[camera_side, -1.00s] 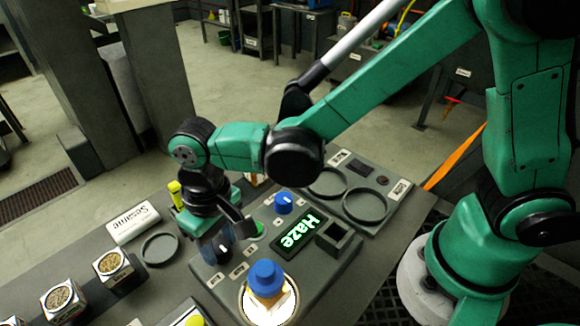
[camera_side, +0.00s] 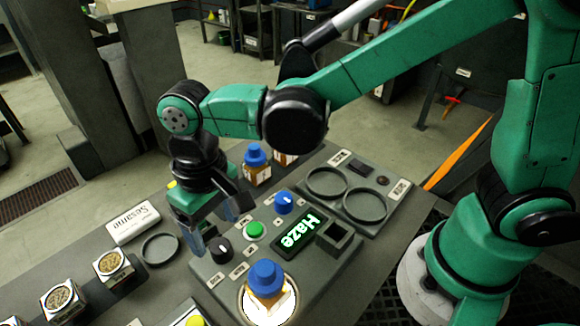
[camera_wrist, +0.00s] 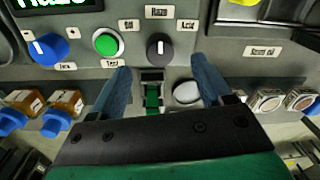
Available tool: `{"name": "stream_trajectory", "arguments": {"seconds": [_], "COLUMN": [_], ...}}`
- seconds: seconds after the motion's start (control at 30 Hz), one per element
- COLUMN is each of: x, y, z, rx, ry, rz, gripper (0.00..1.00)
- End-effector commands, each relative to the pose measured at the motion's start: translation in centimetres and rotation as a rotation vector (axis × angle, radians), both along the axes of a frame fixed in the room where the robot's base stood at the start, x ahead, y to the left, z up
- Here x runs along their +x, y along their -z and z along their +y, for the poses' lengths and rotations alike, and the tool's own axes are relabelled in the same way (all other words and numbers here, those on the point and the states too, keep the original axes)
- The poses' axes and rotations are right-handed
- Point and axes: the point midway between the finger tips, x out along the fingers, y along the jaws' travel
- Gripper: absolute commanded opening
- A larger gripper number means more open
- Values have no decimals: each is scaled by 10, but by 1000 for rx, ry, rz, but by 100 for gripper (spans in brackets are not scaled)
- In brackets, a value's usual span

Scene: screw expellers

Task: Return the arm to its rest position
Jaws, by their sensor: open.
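My gripper (camera_side: 217,235) is above the left end of the grey control panel (camera_side: 215,275), pointing down, just behind the black knob (camera_side: 218,248). In the wrist view my gripper (camera_wrist: 163,82) has its two blue fingers spread wide with nothing between them. The black knob (camera_wrist: 159,46) shows just ahead of the fingers, apart from them. The green button (camera_side: 255,230) and the blue knob (camera_side: 284,202) are to the right of my gripper. My arm is bent and stretched out over the bench.
A blue-capped bottle (camera_side: 265,279) stands on a lit round spot at the panel's front. Another blue-capped bottle (camera_side: 257,165) stands behind the panel. The display (camera_side: 300,233) reads "Haze". Several sample tins, one of them here (camera_side: 113,265), stand at the left. Space above the bench is open.

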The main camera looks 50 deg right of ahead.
Motion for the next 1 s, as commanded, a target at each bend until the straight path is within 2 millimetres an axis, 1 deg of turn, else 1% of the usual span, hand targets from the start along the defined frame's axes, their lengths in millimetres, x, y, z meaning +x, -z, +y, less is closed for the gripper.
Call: {"name": "stream_trajectory", "arguments": {"seconds": [0.1,0.2,0.5,0.6,0.67,0.77,0.9,1.0], "x": [0,0,0,2,4,7,7,2], "y": [-12,-17,-18,-21,-26,-38,-53,-58], "z": [-1,-1,-1,-9,-19,-48,-98,-131], "rx": [0,0,0,10,22,52,80,77], "ry": [0,0,1,10,22,57,113,147], "rz": [0,0,-1,-18,-45,-123,-280,-394], "gripper": [72,72,72,72,72,72,72,72]}}
